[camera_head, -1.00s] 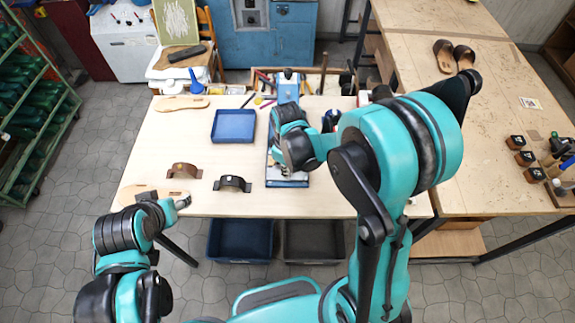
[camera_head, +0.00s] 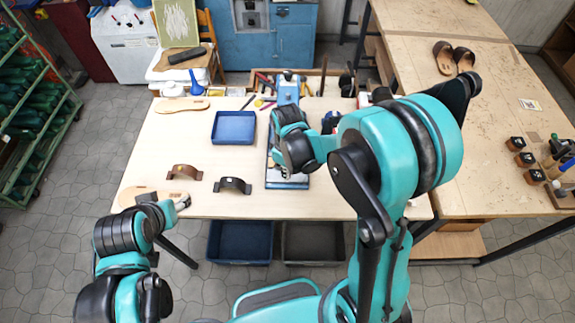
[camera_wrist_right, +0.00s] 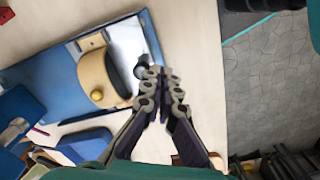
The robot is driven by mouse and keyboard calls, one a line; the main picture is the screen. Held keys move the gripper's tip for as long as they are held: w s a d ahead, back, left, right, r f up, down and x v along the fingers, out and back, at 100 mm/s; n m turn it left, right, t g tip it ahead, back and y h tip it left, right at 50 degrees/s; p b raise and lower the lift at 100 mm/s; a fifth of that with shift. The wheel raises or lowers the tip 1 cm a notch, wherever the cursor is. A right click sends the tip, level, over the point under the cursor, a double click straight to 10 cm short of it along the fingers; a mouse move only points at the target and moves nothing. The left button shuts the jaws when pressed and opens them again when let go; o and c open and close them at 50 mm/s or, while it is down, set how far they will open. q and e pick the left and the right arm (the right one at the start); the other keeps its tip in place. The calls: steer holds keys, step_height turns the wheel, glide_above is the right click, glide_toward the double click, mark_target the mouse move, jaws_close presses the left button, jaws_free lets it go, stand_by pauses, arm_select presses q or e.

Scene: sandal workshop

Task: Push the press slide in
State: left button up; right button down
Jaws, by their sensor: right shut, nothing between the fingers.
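The press (camera_head: 288,87) stands at the table's back edge, with its blue base (camera_head: 287,185) running toward the front. My right arm covers much of it in the head view. The wrist view shows the blue base (camera_wrist_right: 50,70), a pale slide plate (camera_wrist_right: 126,36), a tan curved piece with a brass knob (camera_wrist_right: 97,84) and a small grey knob (camera_wrist_right: 140,71). My right gripper (camera_wrist_right: 160,82) is shut and empty, its tips close beside the grey knob; contact is unclear. My left gripper (camera_head: 183,203) hangs at the table's front left edge; its jaw state is unclear.
A blue tray (camera_head: 234,127) lies left of the press. A brown strap (camera_head: 184,172) and a black strap (camera_head: 232,185) stand on the table in front. Insoles (camera_head: 182,105) lie at the left. Two bins (camera_head: 240,242) sit below the front edge. The table's left middle is clear.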

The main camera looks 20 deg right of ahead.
steer(key=shift+f, duration=0.15)
steer(key=shift+f+b, duration=2.3)
steer(key=shift+w+d+b, duration=0.2)
steer(key=shift+w+d, duration=0.35)
steer(key=shift+w, duration=1.4)
steer(key=shift+w+d+b, duration=0.2)
steer(key=shift+w+d, duration=0.4)
steer(key=shift+w, duration=1.4)
steer(key=shift+w+d+b, duration=0.2)
steer(key=shift+w+d, duration=0.35)
steer(key=shift+w, duration=1.4)
steer(key=shift+s+a+r+p, duration=0.1)
steer(key=shift+s+r+p, duration=0.1)
steer(key=shift+r+p, duration=1.3)
steer(key=shift+s+r+p, duration=0.2)
steer(key=shift+r+p, duration=0.55)
steer(key=shift+r, duration=1.35)
